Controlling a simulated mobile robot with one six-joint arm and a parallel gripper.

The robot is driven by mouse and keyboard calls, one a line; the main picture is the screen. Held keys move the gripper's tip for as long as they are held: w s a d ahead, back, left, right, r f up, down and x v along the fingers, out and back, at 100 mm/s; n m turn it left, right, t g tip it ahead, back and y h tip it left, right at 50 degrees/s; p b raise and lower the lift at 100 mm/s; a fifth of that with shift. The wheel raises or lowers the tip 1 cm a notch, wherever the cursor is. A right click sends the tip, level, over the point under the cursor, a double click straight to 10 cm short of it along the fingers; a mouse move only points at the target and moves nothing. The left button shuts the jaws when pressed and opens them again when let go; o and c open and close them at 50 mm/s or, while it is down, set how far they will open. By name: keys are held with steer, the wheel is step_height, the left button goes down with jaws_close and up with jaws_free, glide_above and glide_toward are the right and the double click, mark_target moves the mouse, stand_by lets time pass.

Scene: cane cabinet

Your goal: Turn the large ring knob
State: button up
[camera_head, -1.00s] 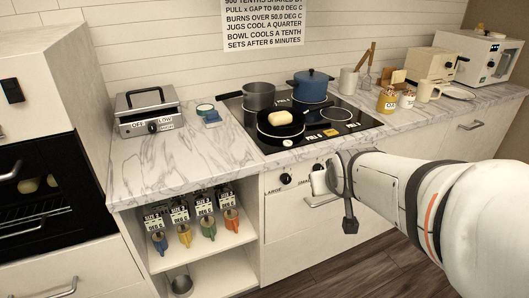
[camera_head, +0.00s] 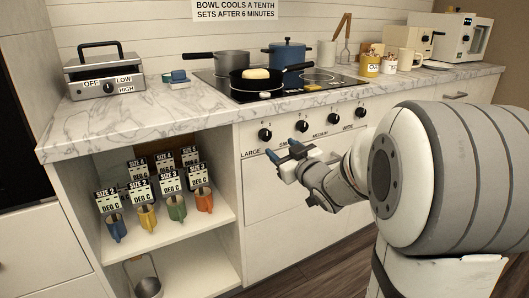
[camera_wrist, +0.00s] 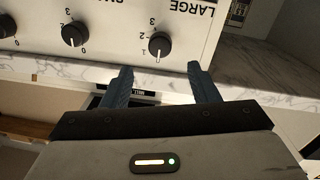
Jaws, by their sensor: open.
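The large ring knob (camera_head: 265,134) is the leftmost black knob on the white stove front, above the word LARGE. In the wrist view it (camera_wrist: 158,45) appears upside down, with its white mark pointing to the picture's bottom; numbers 1 to 3 show beside it. My gripper (camera_head: 287,153) is in front of the panel, slightly below and right of this knob in the head view. In the wrist view my gripper (camera_wrist: 160,70) has its two blue fingers apart and empty, with the knob between and beyond their tips. No contact shows.
Three more knobs sit to the right, the nearest (camera_head: 301,126) close by. The marble counter (camera_head: 150,125) overhangs the panel. A black pan (camera_head: 256,82) stands on the hob, its handle reaching right. Open shelves with colored cups (camera_head: 146,216) are at left.

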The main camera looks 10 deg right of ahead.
mark_target(267, 136)
steer(key=b+x, duration=0.2)
steer(key=x, duration=0.5)
steer(key=shift+w+a, duration=0.2)
steer(key=shift+w, duration=0.05)
steer(key=shift+c, duration=0.2)
